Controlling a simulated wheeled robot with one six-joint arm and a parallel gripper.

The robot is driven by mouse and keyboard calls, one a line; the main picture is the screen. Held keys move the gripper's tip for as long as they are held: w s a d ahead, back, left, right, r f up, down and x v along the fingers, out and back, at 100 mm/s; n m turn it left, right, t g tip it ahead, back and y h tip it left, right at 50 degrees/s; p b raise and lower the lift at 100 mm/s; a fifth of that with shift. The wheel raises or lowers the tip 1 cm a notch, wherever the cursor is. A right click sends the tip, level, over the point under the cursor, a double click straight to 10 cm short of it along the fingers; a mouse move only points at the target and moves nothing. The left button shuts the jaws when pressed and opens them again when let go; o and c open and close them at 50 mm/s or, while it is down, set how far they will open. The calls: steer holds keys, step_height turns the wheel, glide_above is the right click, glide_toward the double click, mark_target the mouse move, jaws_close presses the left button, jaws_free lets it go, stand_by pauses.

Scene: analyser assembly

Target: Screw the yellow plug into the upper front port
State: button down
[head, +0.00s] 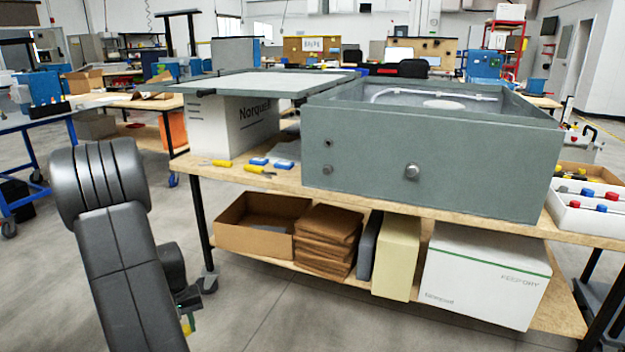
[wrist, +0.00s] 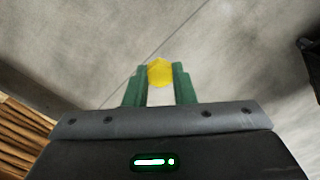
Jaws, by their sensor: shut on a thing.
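My gripper (wrist: 160,88) is shut on the yellow plug (wrist: 160,72), which shows between the green fingers in the wrist view. In the head view the plug (head: 186,328) is a small yellow spot low at the left, beside my arm, well below the table top. The grey analyser housing (head: 460,170) stands on the bench. Its front face has a dark open hole, the upper front port (head: 327,143), at the upper left. Below it is a grey round fitting (head: 327,170), and a larger one (head: 412,171) sits further right. My gripper is away from the housing.
The wooden bench (head: 380,203) carries yellow-handled tools (head: 217,163), blue pieces (head: 284,165) and a white box (head: 220,125). A white tray (head: 572,216) with red and blue plugs is at the right. Cartons and a white box (head: 485,275) fill the lower shelf. The floor before the bench is clear.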

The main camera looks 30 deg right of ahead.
step_height(320, 180, down, 6)
steer(key=b, duration=0.4)
steer(key=w+d+r+m+t+y, duration=0.2)
steer(key=w+d+r+m+t, duration=0.4)
steer(key=r+m, duration=0.6)
steer(key=w+d+r+m+t+y, duration=0.3)
steer(key=w+d+r+m, duration=0.35)
steer(key=r+m, duration=0.5)
steer(key=s+d+r+m+t+h, duration=0.1)
steer(key=s+d+r+m+h, duration=0.5)
steer(key=d+r+m+h, duration=0.1)
steer(key=s+d+r+m+t+h, duration=0.1)
steer(key=s+d+r+m+h, duration=0.4)
steer(key=d+r+m+h, duration=0.3)
steer(key=d+r+h, duration=0.2)
steer(key=d+h, duration=0.1)
steer(key=shift+s+d+t+h, duration=0.25)
steer(key=shift+s+t+h, duration=0.05)
steer(key=shift+s+h, duration=0.1)
